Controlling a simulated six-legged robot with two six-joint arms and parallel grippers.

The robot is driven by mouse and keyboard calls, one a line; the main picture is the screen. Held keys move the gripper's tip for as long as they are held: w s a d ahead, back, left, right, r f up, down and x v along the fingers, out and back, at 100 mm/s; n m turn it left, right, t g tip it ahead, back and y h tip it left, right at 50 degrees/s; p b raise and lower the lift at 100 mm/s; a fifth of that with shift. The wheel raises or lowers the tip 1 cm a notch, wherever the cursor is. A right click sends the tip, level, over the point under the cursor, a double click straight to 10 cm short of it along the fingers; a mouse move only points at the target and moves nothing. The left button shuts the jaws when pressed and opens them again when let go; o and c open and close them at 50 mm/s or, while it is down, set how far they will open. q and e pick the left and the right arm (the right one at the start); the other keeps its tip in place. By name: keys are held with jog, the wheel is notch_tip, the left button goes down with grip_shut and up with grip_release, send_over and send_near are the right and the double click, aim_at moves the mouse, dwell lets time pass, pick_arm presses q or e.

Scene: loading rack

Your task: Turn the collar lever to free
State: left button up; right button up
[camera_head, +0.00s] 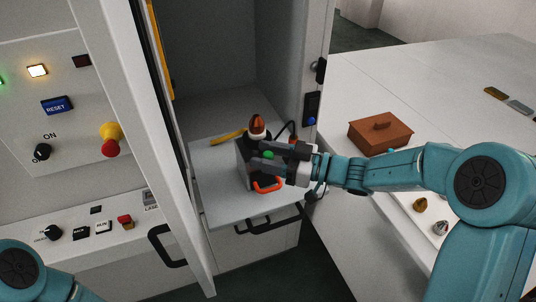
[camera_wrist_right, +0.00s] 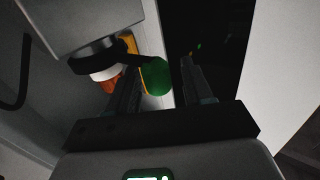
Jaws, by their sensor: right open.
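A grey block-shaped device (camera_head: 243,165) with an orange dome (camera_head: 257,124) on a white band stands on the pulled-out shelf. The wrist view shows a black collar (camera_wrist_right: 92,57) around the white and orange part, with a short dark lever running to a green knob (camera_wrist_right: 155,76). A red-orange loop (camera_head: 268,186) sits low on the device. My left gripper is out of view.
The shelf (camera_head: 215,185) sticks out of an open cabinet, with its door (camera_head: 135,130) at left. A yellow object (camera_head: 228,135) lies behind the device. A control panel (camera_head: 60,100) is further left. The table at right (camera_head: 450,75) holds a brown box (camera_head: 380,134).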

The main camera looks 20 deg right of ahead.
jog(key=shift+d, duration=0.1)
jog(key=b+v, duration=0.3)
jog(key=v, duration=1.3)
jog(key=shift+s, duration=0.1)
